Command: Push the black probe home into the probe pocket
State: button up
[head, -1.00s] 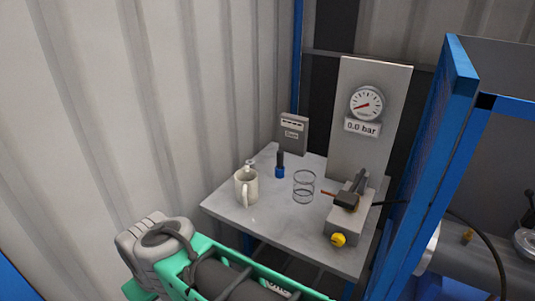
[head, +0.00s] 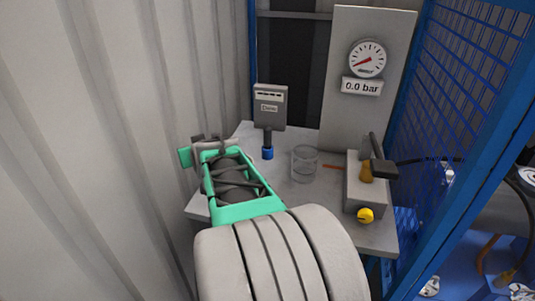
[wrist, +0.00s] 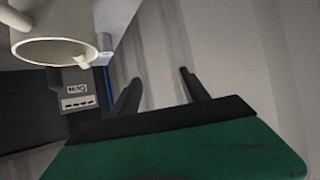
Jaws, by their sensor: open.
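A black upright stick with a blue base (head: 267,152) stands near the back of the grey bench. A black block with a cable (head: 384,168) sits at the top of a grey housing (head: 352,192), beside a dark lever. I cannot tell which black piece is the probe, and no pocket opening is clear. My gripper (head: 207,144) is over the bench's left side, mostly hidden by my arm's green frame. In the wrist view, its two dark fingers (wrist: 160,87) are apart with nothing between them.
A white mug (wrist: 60,50) shows close by in the wrist view. A clear glass (head: 305,164) stands mid-bench. A grey meter box (head: 269,107) and a gauge panel (head: 345,120) stand behind. A yellow knob (head: 365,215) juts forward. Blue mesh (head: 475,75) bounds the right.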

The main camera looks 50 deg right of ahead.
jog(key=s+d+f+m+h+b, duration=0.2)
jog(key=d+h, duration=0.2)
jog(key=d, duration=0.8)
notch_tip(320, 180, up, 3)
jog(key=m+t+h+b, duration=0.1)
jog(key=m+h+b, duration=0.1)
jog(key=h, duration=0.2)
send_over(268, 132)
jog(key=v, duration=0.6)
notch_tip(268, 132, down, 7)
jog(key=shift+f, duration=0.15)
jog(key=x, duration=0.7)
jog(key=shift+w+d, duration=0.2)
grip_shut()
